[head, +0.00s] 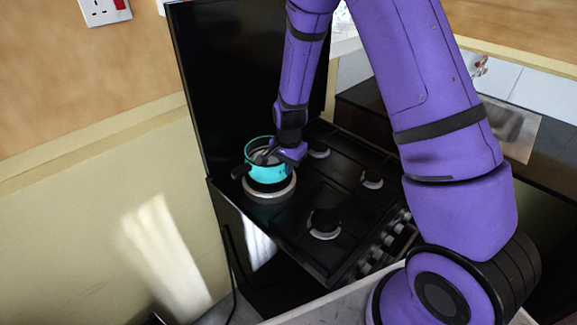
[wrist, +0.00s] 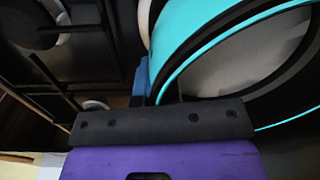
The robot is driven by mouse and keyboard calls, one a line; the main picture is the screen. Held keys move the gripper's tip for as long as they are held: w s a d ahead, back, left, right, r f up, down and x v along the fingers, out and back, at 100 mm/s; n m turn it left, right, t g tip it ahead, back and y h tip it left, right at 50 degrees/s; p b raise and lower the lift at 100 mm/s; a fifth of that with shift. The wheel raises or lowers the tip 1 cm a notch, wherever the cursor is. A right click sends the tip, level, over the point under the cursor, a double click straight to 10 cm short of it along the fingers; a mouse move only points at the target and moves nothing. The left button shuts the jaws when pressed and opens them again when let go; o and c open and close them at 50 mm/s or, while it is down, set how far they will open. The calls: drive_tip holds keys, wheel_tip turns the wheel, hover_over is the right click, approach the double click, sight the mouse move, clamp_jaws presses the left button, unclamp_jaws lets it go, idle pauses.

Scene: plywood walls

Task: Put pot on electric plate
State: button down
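The turquoise pot (head: 256,172), with a dark handle on its left, is over the round electric plate (head: 268,198) at the stove's left corner. The plate has a pale rim and a dark top. I cannot tell whether the pot's base touches it. My gripper (head: 270,156) is at the pot's right rim, with a grey finger over the inside, and looks shut on the pot wall. In the wrist view, the pot's turquoise wall (wrist: 185,35) curves close beside a blue finger of my gripper (wrist: 148,85); the other finger is hidden.
The black stove (head: 335,190) has several other burners, including a front one (head: 323,223) and a right one (head: 372,179), with knobs along its front edge. A tall black panel (head: 225,75) stands behind the plate. A dark counter is on the right.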

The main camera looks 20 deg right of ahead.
drive_tip(key=shift+w+a+f, duration=0.1)
drive_tip(key=shift+a+f, duration=0.05)
drive_tip(key=shift+f, duration=0.5)
drive_tip(key=shift+f, duration=0.15)
drive_tip(key=c, duration=1.3)
unclamp_jaws()
